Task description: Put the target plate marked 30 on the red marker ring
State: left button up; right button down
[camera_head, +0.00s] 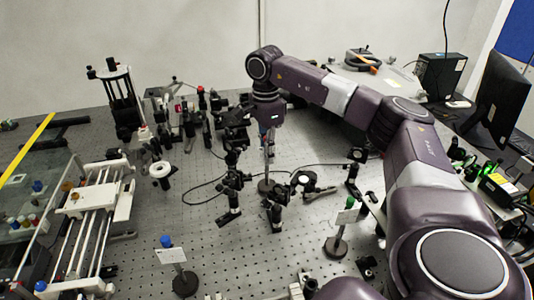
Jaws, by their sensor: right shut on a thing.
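My right gripper (268,132) points down at the middle of the bench, below the bent purple arm. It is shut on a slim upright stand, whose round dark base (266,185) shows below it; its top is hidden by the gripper. I cannot read a number on it, nor tell if the base touches the bench. Two other target plates stand on round bases: a white plate with a blue top (171,256) at the front left, and a white plate with a green top (346,217) at the front right. Their marks are too small to read. I cannot make out a red marker ring. My left gripper is out of view.
Black optic mounts (231,186) crowd the perforated bench (240,262) around the held stand. A rail stage (93,215) stands at the left, a monitor (497,100) at the right. Some bare bench lies between the two front plates.

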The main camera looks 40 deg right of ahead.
jog(key=shift+f, duration=0.35)
jog(key=c, duration=2)
grip_release()
jog(key=shift+r, duration=0.5)
notch_tip(320, 180, up, 10)
jog(key=shift+w+r+b, duration=0.1)
jog(key=shift+b, duration=0.55)
jog(key=shift+r, duration=0.55)
